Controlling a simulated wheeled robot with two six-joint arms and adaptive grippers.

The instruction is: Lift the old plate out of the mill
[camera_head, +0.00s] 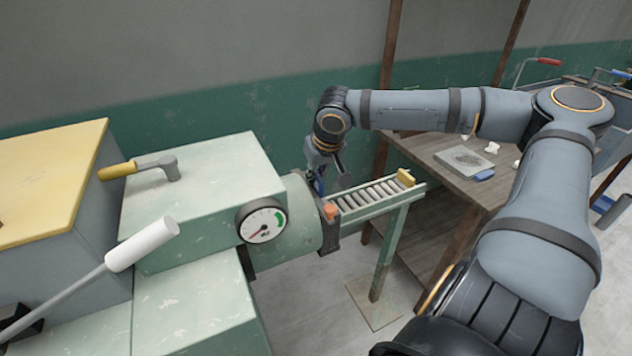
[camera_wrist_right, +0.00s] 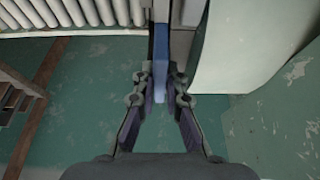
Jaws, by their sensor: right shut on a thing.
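The green mill (camera_head: 200,200) has a round barrel (camera_head: 283,245) whose end faces a roller conveyor. My right gripper (camera_head: 320,178) points down at the barrel's mouth. In the right wrist view its two fingers (camera_wrist_right: 160,85) are closed on a narrow blue tab (camera_wrist_right: 161,48), which looks like the handle of the old plate. A bit of the blue also shows in the head view (camera_head: 319,187). The plate's body is mostly hidden between the barrel end and the conveyor, so I cannot tell how deep it sits. My left gripper is out of view.
A wooden table (camera_head: 440,158) behind holds a grey plate (camera_head: 465,157) with a blue handle and small white pieces. A gauge (camera_head: 262,222) and white-gripped lever (camera_head: 142,245) are at left.

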